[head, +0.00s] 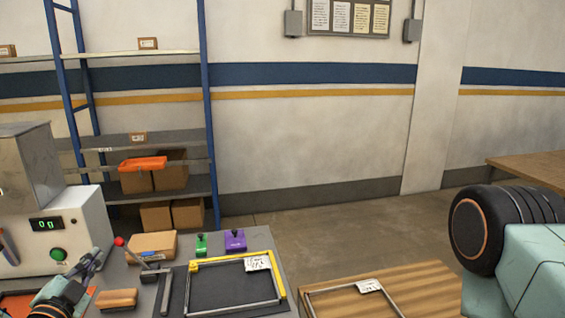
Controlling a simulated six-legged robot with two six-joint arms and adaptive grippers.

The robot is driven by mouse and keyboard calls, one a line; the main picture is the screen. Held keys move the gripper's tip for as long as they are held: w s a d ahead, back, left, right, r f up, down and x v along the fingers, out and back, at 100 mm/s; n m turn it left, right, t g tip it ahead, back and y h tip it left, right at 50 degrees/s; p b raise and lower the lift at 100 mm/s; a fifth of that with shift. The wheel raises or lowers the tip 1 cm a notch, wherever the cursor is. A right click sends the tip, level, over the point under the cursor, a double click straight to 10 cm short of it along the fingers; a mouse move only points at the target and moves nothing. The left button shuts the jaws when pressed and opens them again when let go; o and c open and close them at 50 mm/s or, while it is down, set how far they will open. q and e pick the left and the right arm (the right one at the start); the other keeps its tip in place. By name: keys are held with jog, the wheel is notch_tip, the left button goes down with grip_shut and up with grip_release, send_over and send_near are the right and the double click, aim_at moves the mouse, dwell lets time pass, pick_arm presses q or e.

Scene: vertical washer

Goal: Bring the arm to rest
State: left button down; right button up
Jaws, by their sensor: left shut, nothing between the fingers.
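My left gripper (92,262) is at the lower left, shut and empty, in front of the white washer machine (80,228). Its fingers point up and to the right, above the grey bench. The black wrist below it is cut off by the bottom edge. The washer has a lit display (46,224) and a green button (58,254). My right gripper is out of view; only a mint-green and black part of my right arm shows at the right edge.
A yellow-edged frame fixture (193,291), a brush (116,298), a cardboard box (152,245), and green (201,244) and purple (235,240) blocks occupy the bench. A metal frame (316,290) lies on a wooden table (432,285). A blue shelf rack (211,130) stands behind.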

pick_arm(q)
jog(key=s+d+f+n+g+h+b, duration=0.1)
jog(key=s+d+f+n+g+b, duration=0.35)
jog(key=f, duration=0.65)
jog(key=s+d+f+n+g+h+b, duration=0.1)
jog(key=s+d+f+n+g, duration=0.5)
jog(key=f, duration=0.6)
jog(key=s+d+f+g+b, duration=0.4)
jog(key=s+f+b, duration=0.2)
jog(key=s+f, duration=0.4)
jog(key=s+d+f+g+b, duration=0.4)
jog(key=s+f, duration=0.6)
jog(key=s, duration=0.6)
jog(key=b, duration=0.2)
jog(key=shift+s+d+f+b, duration=0.2)
jog(key=shift+s+d+b, duration=0.1)
jog(key=shift+d+b, duration=0.1)
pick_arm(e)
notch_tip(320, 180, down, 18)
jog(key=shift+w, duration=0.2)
pick_arm(q)
jog(key=shift+w+m, duration=0.15)
jog(key=shift+m, duration=0.1)
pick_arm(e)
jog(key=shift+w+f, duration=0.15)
